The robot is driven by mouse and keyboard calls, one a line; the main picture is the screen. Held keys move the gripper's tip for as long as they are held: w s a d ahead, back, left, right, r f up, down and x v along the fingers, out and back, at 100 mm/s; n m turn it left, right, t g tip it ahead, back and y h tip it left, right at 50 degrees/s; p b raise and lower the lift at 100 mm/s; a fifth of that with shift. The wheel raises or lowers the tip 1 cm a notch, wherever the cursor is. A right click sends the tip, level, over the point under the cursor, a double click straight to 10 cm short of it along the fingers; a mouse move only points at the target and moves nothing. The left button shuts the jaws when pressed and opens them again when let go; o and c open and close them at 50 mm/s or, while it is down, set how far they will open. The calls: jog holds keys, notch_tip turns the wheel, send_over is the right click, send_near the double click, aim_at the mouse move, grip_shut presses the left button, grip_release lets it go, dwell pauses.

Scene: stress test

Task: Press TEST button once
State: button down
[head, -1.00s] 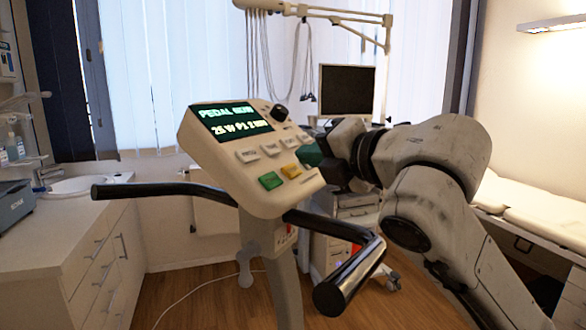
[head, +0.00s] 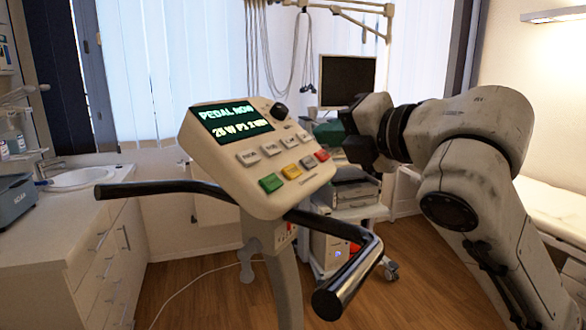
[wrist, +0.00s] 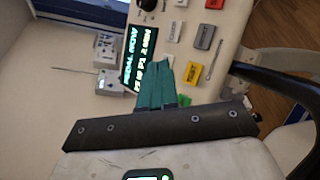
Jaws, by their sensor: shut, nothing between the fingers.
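The exercise bike console (head: 225,180) is cream, tilted, with a lit screen (head: 232,122) reading "PEDAL NOW" and "25 W P1 2 MIN". Below are green (head: 271,183), yellow (head: 290,171), grey (head: 307,161) and red (head: 322,155) buttons. My gripper (head: 327,130) is shut and empty, behind and right of the console's upper right edge. In the wrist view its teal fingers (wrist: 160,75) overlap the screen's edge and hide part of the panel.
Black handlebars (head: 345,285) stick out on both sides of the console, the right one below my arm. A black knob (head: 279,111) sits beside the screen. A cart with a printer (head: 352,190) stands behind, a counter with a sink (head: 80,178) at left.

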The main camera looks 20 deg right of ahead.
jog(key=s+d+r+p, duration=0.2)
jog(key=s+r+p, duration=0.1)
jog(key=r, duration=0.2)
jog(key=shift+d, duration=0.3)
dwell(0.8)
